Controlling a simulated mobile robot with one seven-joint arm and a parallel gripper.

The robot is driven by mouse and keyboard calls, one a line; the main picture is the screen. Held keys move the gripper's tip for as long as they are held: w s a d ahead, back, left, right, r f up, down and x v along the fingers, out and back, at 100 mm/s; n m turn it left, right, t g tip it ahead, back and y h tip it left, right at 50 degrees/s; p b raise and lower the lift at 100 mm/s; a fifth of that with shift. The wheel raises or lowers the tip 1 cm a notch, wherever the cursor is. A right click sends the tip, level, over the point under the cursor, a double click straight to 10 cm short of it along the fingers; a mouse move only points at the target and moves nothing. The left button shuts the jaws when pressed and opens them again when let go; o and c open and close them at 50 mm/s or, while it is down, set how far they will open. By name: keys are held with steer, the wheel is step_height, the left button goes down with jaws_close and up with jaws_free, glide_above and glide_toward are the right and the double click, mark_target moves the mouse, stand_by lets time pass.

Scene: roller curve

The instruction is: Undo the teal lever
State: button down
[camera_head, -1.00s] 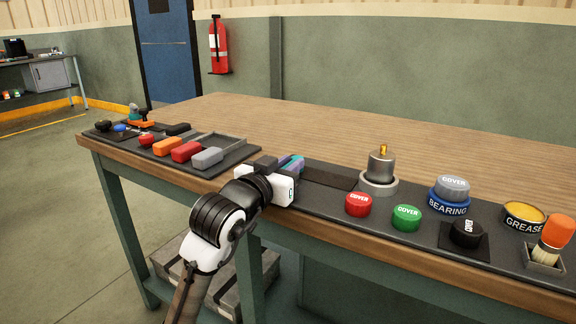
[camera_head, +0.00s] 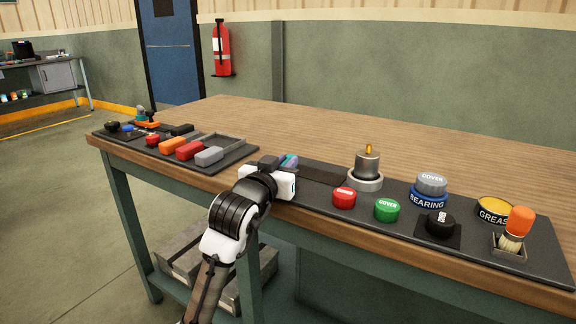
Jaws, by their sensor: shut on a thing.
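A small teal and purple piece (camera_head: 289,161), which looks like the teal lever, shows just behind my gripper, at the left end of a dark block on the mat. My gripper (camera_head: 284,172) is at the front edge of the bench, at this piece. My white gripper body and dark wrist hide most of the contact. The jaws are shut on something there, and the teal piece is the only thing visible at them. The fingertips themselves cannot be made out.
To the right stand a metal cylinder (camera_head: 367,165), a red cover (camera_head: 344,197), a green cover (camera_head: 387,209), a bearing tin (camera_head: 430,190), a black cover (camera_head: 440,224) and a brush (camera_head: 515,228). The back of the bench (camera_head: 330,125) is clear.

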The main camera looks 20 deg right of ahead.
steer(key=shift+s+d+r+n+t+y+p, duration=0.15)
steer(key=shift+s+d+n+t+y+p, duration=0.15)
steer(key=shift+n+t+y+p, duration=0.7)
steer(key=shift+n+t+y, duration=0.35)
steer(key=shift+y, duration=0.45)
steer(key=c, duration=1.3)
jaws_free()
steer(key=shift+d, duration=0.1)
steer(key=shift+f, duration=0.2)
